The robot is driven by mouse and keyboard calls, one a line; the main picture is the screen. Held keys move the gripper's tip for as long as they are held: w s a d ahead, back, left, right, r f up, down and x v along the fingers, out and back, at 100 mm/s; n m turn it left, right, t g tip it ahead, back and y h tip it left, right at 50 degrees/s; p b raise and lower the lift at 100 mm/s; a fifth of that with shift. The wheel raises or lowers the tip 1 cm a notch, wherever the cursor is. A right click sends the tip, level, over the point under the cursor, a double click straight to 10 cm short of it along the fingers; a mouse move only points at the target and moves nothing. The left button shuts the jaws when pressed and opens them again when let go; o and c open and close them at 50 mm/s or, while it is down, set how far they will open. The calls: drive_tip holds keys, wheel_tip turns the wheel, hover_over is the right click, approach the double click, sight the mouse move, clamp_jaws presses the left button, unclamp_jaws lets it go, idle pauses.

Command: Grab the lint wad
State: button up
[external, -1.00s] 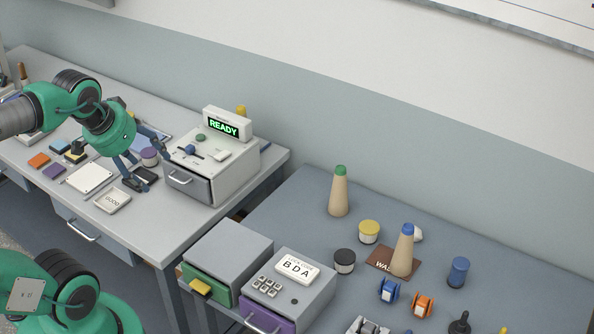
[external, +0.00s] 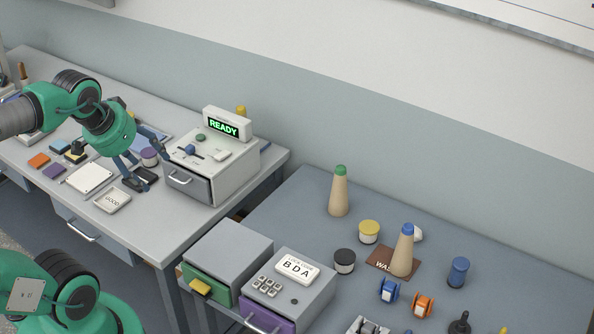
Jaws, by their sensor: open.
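A small white lump (external: 418,234), which may be the lint wad, lies on the right table. It is partly hidden behind a tan cone with a blue top (external: 403,252), beside a brown mat (external: 379,256) lettered "WAS…", the rest covered. My gripper (external: 149,166) is open over the left table, far from that lump. Its blue fingers point down beside a small dark flat object (external: 146,175) and a purple-lidded jar (external: 149,157). I cannot tell whether anything lies between the fingertips.
A grey box with a drawer (external: 220,168) and a "READY" display stands right of my gripper. A white "GOOD" tray (external: 113,200) lies in front. On the right table stand a green-topped cone (external: 339,192), a yellow-lidded jar (external: 369,232) and drawer boxes (external: 228,250).

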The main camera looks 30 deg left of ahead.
sight(416, 231)
drive_tip(key=shift+w+r, duration=0.1)
drive_tip(key=w+d+r+m, duration=0.2)
drive_tip(key=w+m, duration=0.1)
drive_tip(key=w, duration=0.3)
drive_tip(key=w+d+r+m+g+b, duration=0.1)
drive_tip(key=w+d+m, duration=0.15)
drive_tip(key=w, duration=0.35)
drive_tip(key=w+d+r+m, duration=0.2)
drive_tip(key=w+m, duration=0.2)
drive_tip(key=w, duration=0.3)
drive_tip(key=w+d+f+m+g+b, duration=0.1)
drive_tip(key=w+d+f+m, duration=0.1)
drive_tip(key=w+d+m, duration=0.45)
drive_tip(key=w+d+f+m, duration=0.2)
drive_tip(key=w+d, duration=0.2)
drive_tip(key=w, duration=0.6)
drive_tip(key=w+d+f+m+g+b, duration=0.1)
drive_tip(key=w+d+f+m, duration=0.6)
drive_tip(key=w+d+f, duration=0.5)
drive_tip(key=w+d+f+m, duration=0.4)
drive_tip(key=d+f, duration=0.3)
drive_tip(key=f, duration=0.2)
drive_tip(key=w+d+f+m+g+b, duration=0.1)
drive_tip(key=w+d+f+m, duration=0.3)
drive_tip(key=d+f, duration=0.4)
drive_tip(key=shift+d+f+m, duration=0.15)
drive_tip(key=shift+f+m, duration=0.25)
drive_tip(key=shift+f, duration=0.15)
